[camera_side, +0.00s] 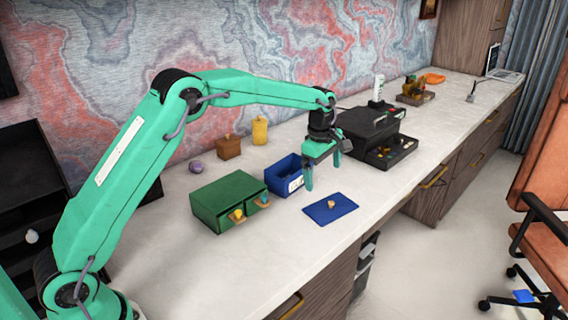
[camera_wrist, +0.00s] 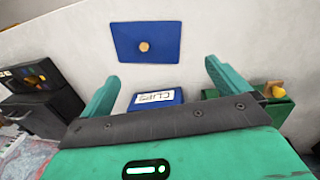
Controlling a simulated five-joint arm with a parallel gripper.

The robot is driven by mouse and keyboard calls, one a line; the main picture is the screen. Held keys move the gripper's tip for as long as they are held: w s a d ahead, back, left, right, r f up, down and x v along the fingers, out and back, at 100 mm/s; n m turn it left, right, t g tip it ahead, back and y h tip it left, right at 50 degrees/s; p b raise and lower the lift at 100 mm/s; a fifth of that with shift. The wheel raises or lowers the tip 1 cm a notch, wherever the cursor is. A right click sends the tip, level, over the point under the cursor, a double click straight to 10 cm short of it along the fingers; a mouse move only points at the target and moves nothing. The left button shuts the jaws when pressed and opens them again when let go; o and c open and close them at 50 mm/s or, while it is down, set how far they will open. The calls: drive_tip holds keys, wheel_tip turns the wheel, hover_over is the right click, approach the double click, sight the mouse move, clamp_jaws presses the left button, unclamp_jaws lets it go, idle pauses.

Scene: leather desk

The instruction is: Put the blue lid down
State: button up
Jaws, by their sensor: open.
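The blue lid (camera_side: 322,209) is a flat rectangle with a tan knob in its middle. It lies flat on the white desktop near the front edge, and it also shows at the top of the wrist view (camera_wrist: 128,42). A blue box (camera_side: 281,179) with a white label stands behind it; in the wrist view the label on the box (camera_wrist: 155,97) reads "CLIPS". My gripper (camera_side: 325,174) is open and empty, above and beside the blue box. In the wrist view its fingers are spread wide, and the lid lies beyond the tips, apart from them.
A green two-drawer cabinet (camera_side: 222,200) stands left of the blue box. A black case (camera_side: 366,127) with an open tray stands to the right. A brown box (camera_side: 228,148), a yellow canister (camera_side: 260,131) and a purple ball (camera_side: 195,167) stand behind. Desk around the lid is clear.

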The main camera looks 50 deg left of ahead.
drive_tip(key=shift+r, duration=0.1)
idle(0.5)
drive_tip(key=s+a+r+m+t, duration=0.2)
drive_tip(key=s+r+m, duration=0.7)
drive_tip(key=s+r, duration=0.7)
drive_tip(key=s+f+m+t, duration=0.1)
drive_tip(key=s+m, duration=0.3)
drive_tip(key=s, duration=0.7)
drive_tip(key=s+f+m+t, duration=0.1)
drive_tip(key=s+f+m, duration=0.3)
drive_tip(key=s, duration=0.7)
drive_tip(key=shift+a+m, duration=0.2)
drive_tip(key=shift+m, duration=0.5)
